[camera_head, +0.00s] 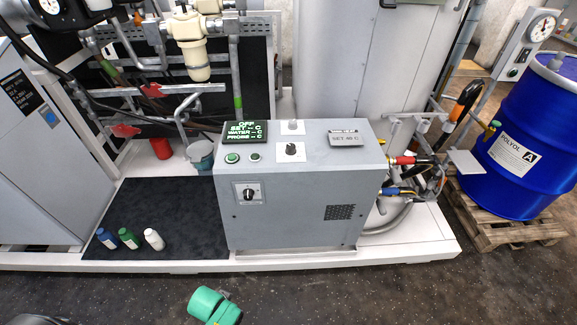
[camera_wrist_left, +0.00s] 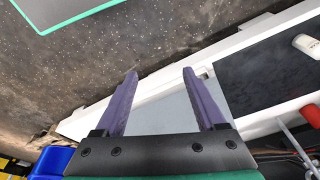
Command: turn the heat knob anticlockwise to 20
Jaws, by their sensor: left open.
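A grey control cabinet (camera_head: 300,205) stands in the middle of the head view. On its top are a black dial knob (camera_head: 291,149) on a white plate and a small grey knob (camera_head: 291,127) behind it. A black rotary switch (camera_head: 249,194) sits on the front face. I cannot read which knob is marked heat, nor its scale. The display (camera_head: 245,130) reads OFF, with dashes for SET, WATER and PROBE. My left gripper (camera_wrist_left: 160,74) is open and empty in the left wrist view, apart from the knobs. My right gripper is not in view.
Several small bottles (camera_head: 129,239) stand on the black mat (camera_head: 180,205) at left. Hoses (camera_head: 410,190) and a blue drum (camera_head: 519,150) are at right. The floor in front looks mostly clear.

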